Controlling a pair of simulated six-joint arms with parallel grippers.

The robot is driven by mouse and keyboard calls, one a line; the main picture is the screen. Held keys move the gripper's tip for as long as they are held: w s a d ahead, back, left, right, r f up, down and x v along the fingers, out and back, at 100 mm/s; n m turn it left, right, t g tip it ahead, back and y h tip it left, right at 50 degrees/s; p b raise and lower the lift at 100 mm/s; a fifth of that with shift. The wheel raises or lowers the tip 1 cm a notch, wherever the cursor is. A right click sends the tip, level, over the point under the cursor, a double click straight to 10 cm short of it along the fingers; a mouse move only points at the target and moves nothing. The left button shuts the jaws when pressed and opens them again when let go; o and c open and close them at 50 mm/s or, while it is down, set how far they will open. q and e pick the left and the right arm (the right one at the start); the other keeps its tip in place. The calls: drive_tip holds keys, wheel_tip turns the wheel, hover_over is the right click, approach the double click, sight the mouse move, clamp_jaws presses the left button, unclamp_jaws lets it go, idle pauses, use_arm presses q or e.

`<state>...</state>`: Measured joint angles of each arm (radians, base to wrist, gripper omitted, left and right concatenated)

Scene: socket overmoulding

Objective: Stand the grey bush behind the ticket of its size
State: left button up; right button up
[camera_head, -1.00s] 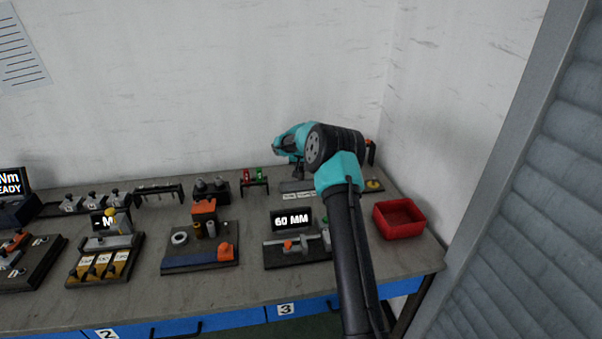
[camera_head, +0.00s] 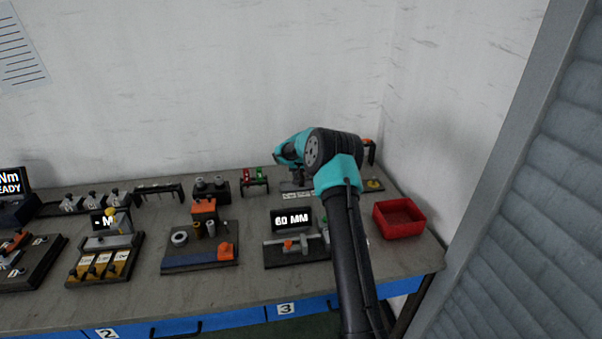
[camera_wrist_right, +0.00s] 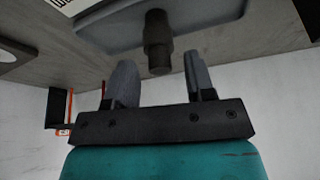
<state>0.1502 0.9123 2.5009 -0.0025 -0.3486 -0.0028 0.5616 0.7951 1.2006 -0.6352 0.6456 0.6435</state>
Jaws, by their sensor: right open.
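My right gripper (camera_wrist_right: 157,62) is open and empty in the right wrist view, which looks in with the bench at the top. A dark grey stepped bush (camera_wrist_right: 157,38) stands on a grey plate (camera_wrist_right: 205,14), its free end reaching between the fingertips, with a gap on both sides. In the head view my right wrist (camera_head: 290,150) is over the plate at the back right of the bench, partly hiding the bush. Small white tickets (camera_head: 297,195) lie along the plate's front edge; their print is too small to read. My left gripper is not in view.
A rack with red and green pieces (camera_head: 254,178) stands just left of my wrist. A 60 MM display (camera_head: 292,219) with a gauge is in front of the plate. A red bin (camera_head: 399,217) is at the right. The wall is close behind.

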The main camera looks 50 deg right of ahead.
drive_tip(key=shift+r, duration=0.1)
drive_tip(key=v, duration=1.2)
idle(0.4)
drive_tip(key=x, duration=1.2)
idle(0.3)
